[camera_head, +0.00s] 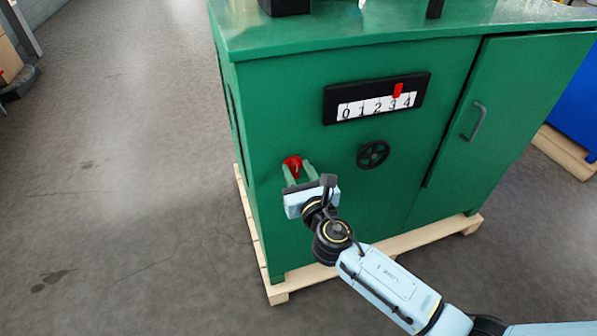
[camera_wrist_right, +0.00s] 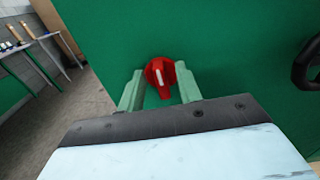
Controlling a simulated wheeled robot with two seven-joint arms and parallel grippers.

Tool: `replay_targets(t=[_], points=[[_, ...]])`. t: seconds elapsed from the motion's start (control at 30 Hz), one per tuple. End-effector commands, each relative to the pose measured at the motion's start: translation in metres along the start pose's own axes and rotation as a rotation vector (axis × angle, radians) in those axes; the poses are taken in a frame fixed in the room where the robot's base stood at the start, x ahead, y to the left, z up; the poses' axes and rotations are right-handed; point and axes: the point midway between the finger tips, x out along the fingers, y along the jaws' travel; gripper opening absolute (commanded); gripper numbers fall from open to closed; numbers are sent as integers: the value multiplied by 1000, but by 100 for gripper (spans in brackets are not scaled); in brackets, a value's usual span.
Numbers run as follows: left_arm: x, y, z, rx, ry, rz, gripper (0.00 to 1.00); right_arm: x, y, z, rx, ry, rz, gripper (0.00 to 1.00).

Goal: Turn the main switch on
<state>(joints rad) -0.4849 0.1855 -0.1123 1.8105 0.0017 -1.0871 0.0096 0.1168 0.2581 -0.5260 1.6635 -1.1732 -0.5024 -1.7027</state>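The main switch is a red rotary knob (camera_head: 292,166) on the front of the green machine cabinet (camera_head: 300,110), near its left edge. In the right wrist view the red knob (camera_wrist_right: 160,77) shows a white mark slanting on its face. My right gripper (camera_head: 299,171) is at the knob, with its two green fingers apart on either side of it. In the right wrist view the gripper (camera_wrist_right: 158,84) looks open, with gaps between the knob and both fingers. The depth of the fingertips relative to the panel is hard to tell. My left gripper is not in view.
A black handwheel (camera_head: 373,155) sits right of the switch. Above it is a dial scale (camera_head: 376,98) numbered 0 to 4 with a red pointer near 3 to 4. A cabinet door with a handle (camera_head: 474,121) is at the right. The cabinet stands on a wooden pallet (camera_head: 425,239).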

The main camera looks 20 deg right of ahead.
Motion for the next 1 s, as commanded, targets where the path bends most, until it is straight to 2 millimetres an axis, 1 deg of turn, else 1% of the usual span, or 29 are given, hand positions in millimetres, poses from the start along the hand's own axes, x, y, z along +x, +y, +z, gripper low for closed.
replay_targets(t=[0.03,0.3,0.67,0.87,1.0], points=[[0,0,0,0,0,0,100,0,0,0,0,0,0,35],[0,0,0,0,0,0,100,0,0,0,1,0,0,0],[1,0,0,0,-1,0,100,0,0,0,33,0,0,0],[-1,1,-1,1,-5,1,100,0,-2,0,133,-1,-1,0],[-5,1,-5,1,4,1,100,0,-3,-1,247,-1,-1,0]])
